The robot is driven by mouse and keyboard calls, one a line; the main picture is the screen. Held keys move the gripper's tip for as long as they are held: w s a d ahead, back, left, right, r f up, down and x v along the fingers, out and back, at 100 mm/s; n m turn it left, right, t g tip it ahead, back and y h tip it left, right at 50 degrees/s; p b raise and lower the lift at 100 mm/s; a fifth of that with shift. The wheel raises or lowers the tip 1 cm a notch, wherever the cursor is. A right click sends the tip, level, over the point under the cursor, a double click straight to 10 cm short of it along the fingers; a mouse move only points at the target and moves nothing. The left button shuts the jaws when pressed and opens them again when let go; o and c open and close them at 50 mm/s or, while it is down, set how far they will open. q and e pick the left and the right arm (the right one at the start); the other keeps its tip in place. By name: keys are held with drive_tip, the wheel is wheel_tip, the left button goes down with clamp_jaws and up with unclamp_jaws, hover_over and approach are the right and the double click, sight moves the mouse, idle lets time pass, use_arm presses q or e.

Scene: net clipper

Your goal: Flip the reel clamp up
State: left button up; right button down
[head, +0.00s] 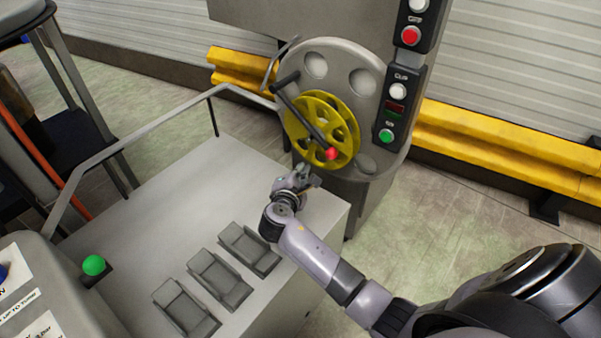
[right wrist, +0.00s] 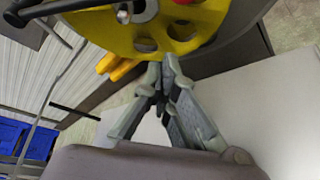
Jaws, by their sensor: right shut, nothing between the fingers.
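The yellow reel (head: 318,118) is mounted on the grey machine's rounded face in the head view. The reel clamp (head: 305,112), a dark bar with a red knob (head: 332,154), lies across it, slanting from upper left down to lower right. My right gripper (head: 303,172) is just below the reel, left of and lower than the red knob. In the right wrist view its fingertips (right wrist: 162,66) meet and are empty, close to the lower rim of the yellow reel (right wrist: 150,30). I cannot tell whether they touch the rim. My left gripper is not in view.
A grey table (head: 150,215) with several small grey holders (head: 218,278) stands in front of the machine. A rail (head: 150,122) runs along its far side. A panel with buttons (head: 398,90) is right of the reel. Yellow barriers (head: 500,145) line the wall.

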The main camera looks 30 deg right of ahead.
drive_tip(key=d, duration=0.2)
drive_tip(key=w+d+p, duration=0.1)
drive_tip(key=d, duration=0.1)
drive_tip(key=d+p, duration=0.1)
drive_tip(key=shift+w+d+r, duration=0.15)
drive_tip(key=shift+d+r, duration=0.1)
drive_tip(key=shift+d, duration=0.15)
